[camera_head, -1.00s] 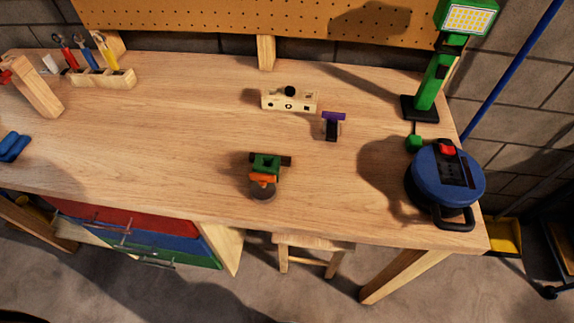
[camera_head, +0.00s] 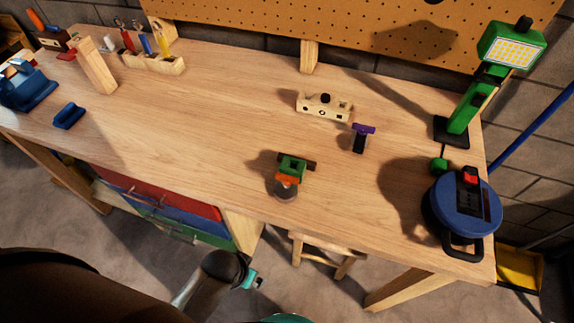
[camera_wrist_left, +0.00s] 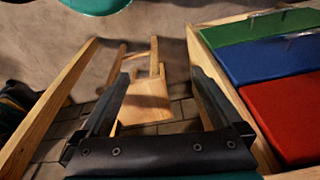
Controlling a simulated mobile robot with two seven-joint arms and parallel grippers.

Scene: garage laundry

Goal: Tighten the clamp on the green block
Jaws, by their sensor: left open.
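The green block (camera_head: 293,165) sits on the workbench, near its front edge, in the head view. An orange clamp part (camera_head: 287,180) is against its front side, with a round grey piece (camera_head: 285,190) in front of that. A dark bar shows beside the block; how tight the clamp is cannot be told. My left arm comes in at the bottom of the head view, below the bench front and apart from the block. In the left wrist view my left gripper (camera_wrist_left: 158,85) is open and empty, its two dark fingers spread. My right gripper is not seen.
A wooden stool (camera_head: 322,252) stands under the bench; it also shows in the wrist view (camera_wrist_left: 145,105), beside a red drawer (camera_wrist_left: 288,115). A purple-topped clamp (camera_head: 362,132), a wooden block (camera_head: 324,107), a blue cable reel (camera_head: 463,208) and a green lamp (camera_head: 470,105) stand around the bench.

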